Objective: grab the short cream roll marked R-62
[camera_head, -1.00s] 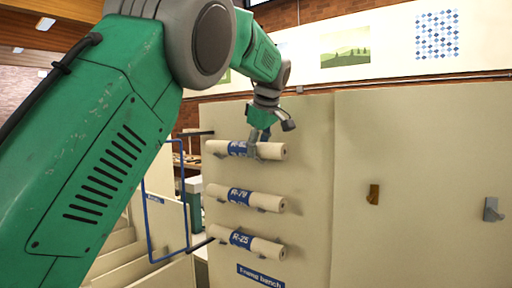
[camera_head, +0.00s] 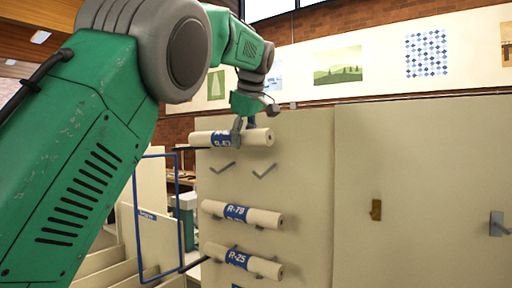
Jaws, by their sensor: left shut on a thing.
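A short cream roll (camera_head: 203,138) with a blue label band is in my left gripper (camera_head: 242,134), in front of the upper part of the cream panel (camera_head: 305,150). The label is partly covered by the fingers, so its full number cannot be read. The roll lies nearly level, above two empty grey hooks (camera_head: 222,168). My right gripper is not in view.
Below, a roll seeming to read R-79 (camera_head: 262,217) and a roll marked R-25 (camera_head: 262,267) rest on the panel's hooks. A blue wire frame (camera_head: 183,222) stands to the left. A brown hook (camera_head: 376,210) and grey bracket (camera_head: 496,224) are at right.

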